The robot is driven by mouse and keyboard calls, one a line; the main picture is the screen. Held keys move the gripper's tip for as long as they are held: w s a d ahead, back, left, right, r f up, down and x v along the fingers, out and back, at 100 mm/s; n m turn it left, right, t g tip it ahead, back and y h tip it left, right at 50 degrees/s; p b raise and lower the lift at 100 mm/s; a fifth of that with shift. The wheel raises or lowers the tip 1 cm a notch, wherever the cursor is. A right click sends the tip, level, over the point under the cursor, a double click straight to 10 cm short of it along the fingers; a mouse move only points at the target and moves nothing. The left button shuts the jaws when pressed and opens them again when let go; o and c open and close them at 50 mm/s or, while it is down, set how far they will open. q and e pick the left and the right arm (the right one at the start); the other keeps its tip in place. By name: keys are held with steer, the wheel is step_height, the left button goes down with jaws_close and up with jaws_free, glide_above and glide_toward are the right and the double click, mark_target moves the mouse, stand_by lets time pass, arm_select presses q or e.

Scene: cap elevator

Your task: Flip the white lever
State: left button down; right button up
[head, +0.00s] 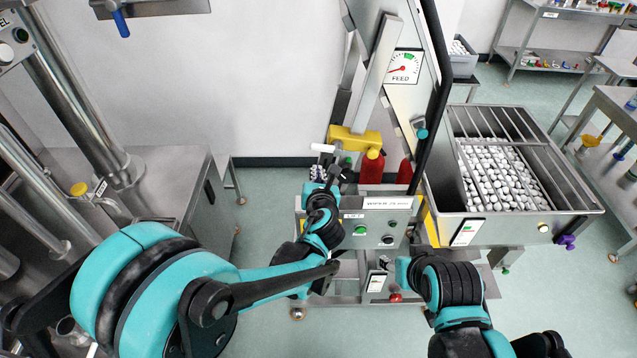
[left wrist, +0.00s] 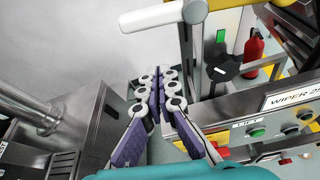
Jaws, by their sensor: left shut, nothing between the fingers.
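The white lever (head: 322,147) is a short white bar handle on the front of the feed machine, close to my left gripper (head: 326,168) in the head view. In the left wrist view the lever's white handle (left wrist: 152,16) lies roughly level at the top, joined to an upright grey metal bar. My left gripper (left wrist: 158,78) is shut and empty, its fingertips pointing up the picture below the handle, with a visible gap. Links of my right arm show at the lower right of the head view; its fingers do not show.
A panel with a green button (head: 361,230) is below the lever. A hopper of white caps (head: 500,178) is further right. A steel cabinet (head: 170,190) is left; a floor gap lies between.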

mark_target(326, 149)
arm_select(q)
steer(key=r, duration=0.1)
steer(key=w+r, duration=0.1)
steer(key=r, duration=0.1)
steer(key=shift+w+d+r, duration=0.15)
steer(key=shift+w+d, duration=0.15)
steer(key=shift+w, duration=0.1)
steer(key=shift+s, duration=0.1)
